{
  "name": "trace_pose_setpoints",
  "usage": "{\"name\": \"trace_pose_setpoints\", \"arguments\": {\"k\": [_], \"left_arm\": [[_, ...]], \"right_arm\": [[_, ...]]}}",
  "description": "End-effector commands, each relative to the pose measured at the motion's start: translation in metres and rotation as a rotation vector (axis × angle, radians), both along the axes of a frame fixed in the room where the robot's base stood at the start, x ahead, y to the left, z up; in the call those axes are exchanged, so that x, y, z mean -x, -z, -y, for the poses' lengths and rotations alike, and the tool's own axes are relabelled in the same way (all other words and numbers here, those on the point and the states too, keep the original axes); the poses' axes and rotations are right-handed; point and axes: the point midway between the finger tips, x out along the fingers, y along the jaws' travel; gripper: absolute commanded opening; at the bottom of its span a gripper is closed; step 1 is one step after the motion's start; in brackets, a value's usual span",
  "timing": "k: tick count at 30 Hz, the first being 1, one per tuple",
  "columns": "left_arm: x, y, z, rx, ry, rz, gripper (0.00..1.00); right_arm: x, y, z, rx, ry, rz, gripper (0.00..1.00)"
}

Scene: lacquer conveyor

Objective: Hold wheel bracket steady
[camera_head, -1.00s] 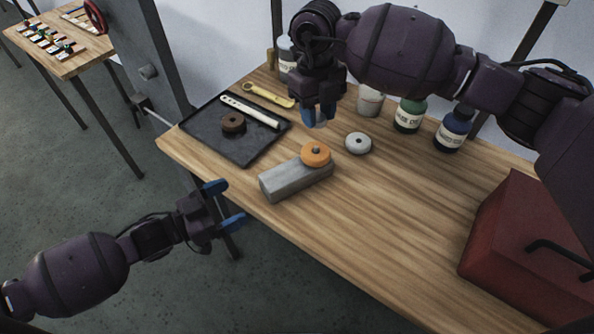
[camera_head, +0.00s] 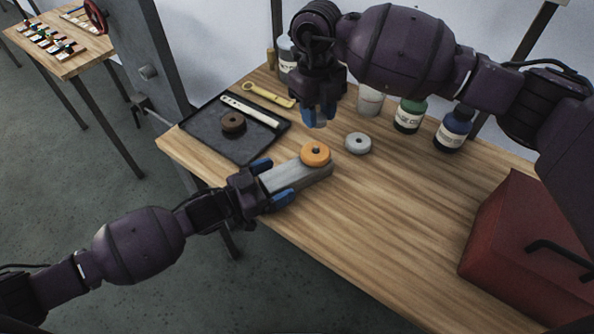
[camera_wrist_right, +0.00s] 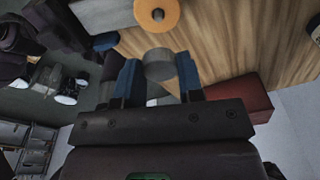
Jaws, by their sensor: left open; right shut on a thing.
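The wheel bracket, a long grey block (camera_head: 311,178), lies on the wooden table with an orange wheel (camera_head: 315,150) on top at its far end. The wheel has a dark centre and also shows in the right wrist view (camera_wrist_right: 145,14). My left gripper (camera_head: 273,182) is open, its blue fingers on either side of the block's near-left end; I cannot tell whether they touch it. My right gripper (camera_head: 319,116) is above the table behind the wheel. It is shut on a small grey round piece (camera_wrist_right: 158,66), seen between its fingers in the right wrist view.
A grey ring (camera_head: 358,143) lies right of the wheel. A black tray (camera_head: 210,146) at left holds a dark ring (camera_head: 233,122) and a pale-handled tool. Bottles and a cup line the back. A red box (camera_head: 530,250) stands at right. The front middle is clear.

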Motion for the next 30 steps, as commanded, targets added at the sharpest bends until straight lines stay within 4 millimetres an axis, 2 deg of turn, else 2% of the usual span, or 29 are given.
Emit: {"name": "trace_pose_setpoints", "arguments": {"k": [6, 20, 25, 30], "left_arm": [[0.000, 0.000, 0.000, 0.000, 0.000, 0.000, 0.94], [0.000, 0.000, 0.000, 0.000, 0.000, 0.000, 0.23], [0.000, 0.000, 0.000, 0.000, 0.000, 0.000, 0.21], [0.000, 0.000, 0.000, 0.000, 0.000, 0.000, 0.21]], "right_arm": [[0.000, 0.000, 0.000, 0.000, 0.000, 0.000, 0.12], [0.000, 0.000, 0.000, 0.000, 0.000, 0.000, 0.12], [0.000, 0.004, 0.000, 0.001, 0.000, -0.002, 0.12], [0.000, 0.023, 0.000, 0.001, 0.001, -0.003, 0.12]]}}
